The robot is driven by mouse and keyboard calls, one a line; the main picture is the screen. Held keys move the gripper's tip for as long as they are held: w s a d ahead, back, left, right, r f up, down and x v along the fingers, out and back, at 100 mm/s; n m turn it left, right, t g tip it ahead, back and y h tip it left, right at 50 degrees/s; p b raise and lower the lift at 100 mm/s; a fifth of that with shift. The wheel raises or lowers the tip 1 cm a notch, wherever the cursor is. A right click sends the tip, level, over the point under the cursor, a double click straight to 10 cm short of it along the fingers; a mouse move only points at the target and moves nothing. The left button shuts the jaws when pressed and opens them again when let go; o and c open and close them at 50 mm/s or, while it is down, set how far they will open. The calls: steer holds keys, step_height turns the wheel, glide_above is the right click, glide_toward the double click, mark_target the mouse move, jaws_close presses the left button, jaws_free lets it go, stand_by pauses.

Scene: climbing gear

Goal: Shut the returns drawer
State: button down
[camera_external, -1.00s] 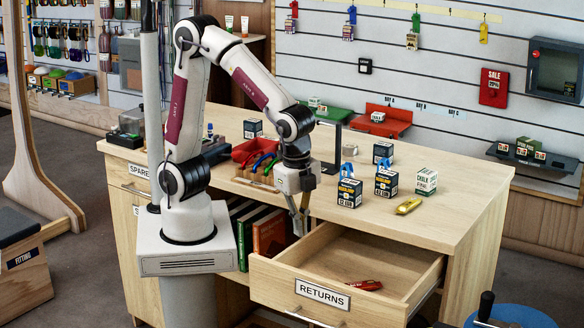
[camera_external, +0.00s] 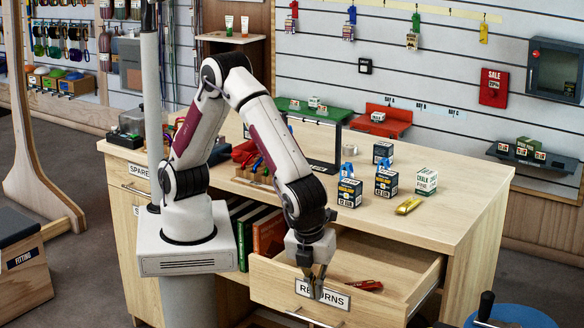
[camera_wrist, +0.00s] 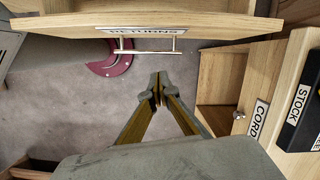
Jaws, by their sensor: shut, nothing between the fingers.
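The returns drawer (camera_external: 385,309) stands open, pulled out from the wooden counter. Its front carries a RETURNS label (camera_external: 338,299) and a metal bar handle, which shows in the wrist view (camera_wrist: 147,46). A red item (camera_external: 369,285) lies inside the drawer. My gripper (camera_external: 315,295) is shut and empty. In the external view it overlaps the left part of the label, at the drawer's front. In the wrist view its fingertips (camera_wrist: 158,82) point over the floor, on the outer side of the handle and apart from it in the picture.
The counter top (camera_external: 440,215) bears several small boxes and a yellow item (camera_external: 408,206). Books (camera_external: 268,232) stand on the open shelf left of the drawer. A blue round thing (camera_external: 512,316) is at the lower right.

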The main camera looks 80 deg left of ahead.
mark_target(334, 307)
steer(key=m, duration=0.1)
steer(key=w+r+m, duration=0.1)
steer(key=shift+d+m, duration=0.3)
steer(key=shift+d, duration=0.05)
steer(key=shift+f, duration=0.1)
steer(key=x, duration=0.3)
steer(key=w+a+x, duration=0.1)
steer(key=x, duration=0.6)
steer(key=shift+w+a, duration=0.2)
steer(key=shift+w, duration=0.1)
steer(key=shift+w+a, duration=0.65)
